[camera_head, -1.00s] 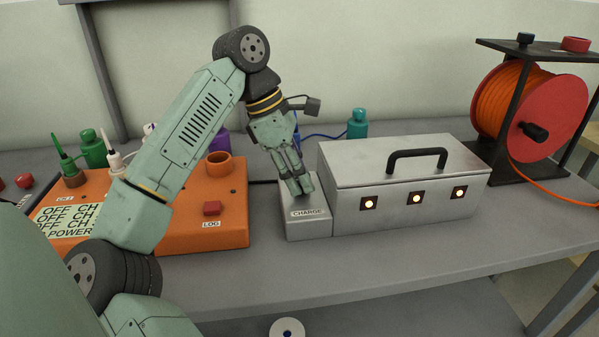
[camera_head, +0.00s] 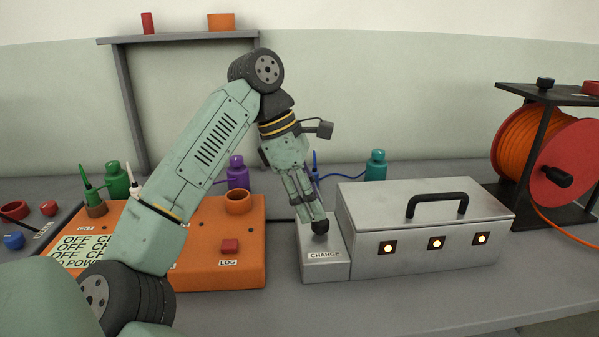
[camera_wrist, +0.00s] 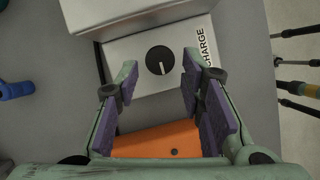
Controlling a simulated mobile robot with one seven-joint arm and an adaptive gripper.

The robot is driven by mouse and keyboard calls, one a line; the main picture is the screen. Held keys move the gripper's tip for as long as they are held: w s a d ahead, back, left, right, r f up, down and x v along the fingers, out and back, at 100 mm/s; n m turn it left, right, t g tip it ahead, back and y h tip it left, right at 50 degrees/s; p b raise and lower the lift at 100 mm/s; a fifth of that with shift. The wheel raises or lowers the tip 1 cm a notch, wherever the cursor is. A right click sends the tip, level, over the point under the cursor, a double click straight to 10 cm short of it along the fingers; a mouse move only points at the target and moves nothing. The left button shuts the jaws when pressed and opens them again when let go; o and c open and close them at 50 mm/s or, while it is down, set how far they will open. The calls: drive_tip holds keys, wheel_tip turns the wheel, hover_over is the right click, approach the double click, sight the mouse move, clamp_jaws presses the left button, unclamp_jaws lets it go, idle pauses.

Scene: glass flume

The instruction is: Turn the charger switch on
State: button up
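The charger switch is a round black knob (camera_wrist: 159,60) with a white pointer line, on top of a grey box labelled CHARGE (camera_head: 323,268). In the head view the knob (camera_head: 320,227) shows just below my fingertips. My gripper (camera_head: 312,218) points down over the grey box. In the wrist view my gripper (camera_wrist: 158,76) is open, its two purple-padded fingers apart. The knob lies between and slightly beyond the fingertips, with nothing held. The fingers do not appear to touch it. The pointer line runs toward the gripper in the wrist view.
A silver case (camera_head: 430,225) with a black handle and three lit lamps stands right of the grey box. An orange console (camera_head: 215,260) with a red button is on the left. A cable reel (camera_head: 545,150) stands at the far right. Bottles stand behind.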

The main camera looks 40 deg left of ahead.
drive_tip(key=v, duration=0.8)
drive_tip(key=shift+r, duration=0.2)
